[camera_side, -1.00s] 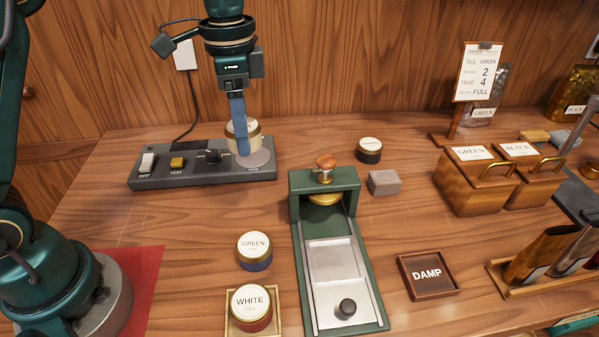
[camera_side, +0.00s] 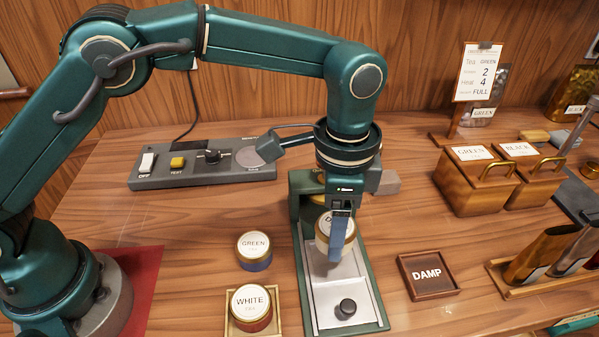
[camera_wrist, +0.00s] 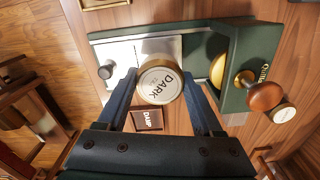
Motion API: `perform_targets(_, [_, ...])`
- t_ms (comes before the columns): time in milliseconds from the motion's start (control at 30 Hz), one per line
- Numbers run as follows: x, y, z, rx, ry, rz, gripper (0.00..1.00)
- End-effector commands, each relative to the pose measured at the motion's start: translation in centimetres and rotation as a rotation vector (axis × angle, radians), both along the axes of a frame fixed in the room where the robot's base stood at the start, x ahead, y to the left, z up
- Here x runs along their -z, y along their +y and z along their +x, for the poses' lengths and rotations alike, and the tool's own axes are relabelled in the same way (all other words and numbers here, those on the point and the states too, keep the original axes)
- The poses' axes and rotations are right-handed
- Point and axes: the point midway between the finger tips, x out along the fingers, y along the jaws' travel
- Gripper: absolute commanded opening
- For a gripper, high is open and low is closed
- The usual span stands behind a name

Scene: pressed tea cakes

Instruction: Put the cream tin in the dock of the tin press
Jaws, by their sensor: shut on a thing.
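The cream tin (camera_side: 322,246) has a gold rim and a label reading DARK in the wrist view (camera_wrist: 158,80). My gripper (camera_side: 339,238) is shut on it; in the wrist view the blue fingers (camera_wrist: 160,92) stand on either side of it. The tin is upright over the silver plate of the green tin press (camera_side: 372,300), just in front of the press head. Whether it touches the plate I cannot tell. The press head and its wooden knob (camera_wrist: 264,96) show in the wrist view; my wrist hides most of the head in the side view.
A green-labelled tin (camera_side: 254,250) and a white-labelled tin (camera_side: 251,305) in a tray stand left of the press. A DAMP tray (camera_side: 428,275) lies to its right. A grey block (camera_side: 389,182) is behind my wrist. The heater panel (camera_side: 160,177) is at the back left.

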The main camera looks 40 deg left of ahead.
Motion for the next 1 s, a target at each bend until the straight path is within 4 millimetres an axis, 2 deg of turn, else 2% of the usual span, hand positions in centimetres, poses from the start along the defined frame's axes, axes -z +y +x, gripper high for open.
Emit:
perform_targets(133, [0.8, -0.5, -0.1, 0.0, 0.002, 0.001, 0.11])
perform_targets(400, [4.2, -0.5, -0.1, -0.002, 0.001, 0.001, 0.11])
perform_targets(800, [4.6, -0.4, -0.1, -0.001, -0.001, 0.001, 0.11])
perform_targets(833, [4.6, -0.4, -0.1, -0.001, -0.001, 0.001, 0.75])
perform_targets(900, [4.6, -0.4, -0.1, -0.001, -0.001, 0.001, 0.98])
perform_targets(1000, [4.6, -0.4, -0.1, -0.001, -0.001, 0.001, 0.98])
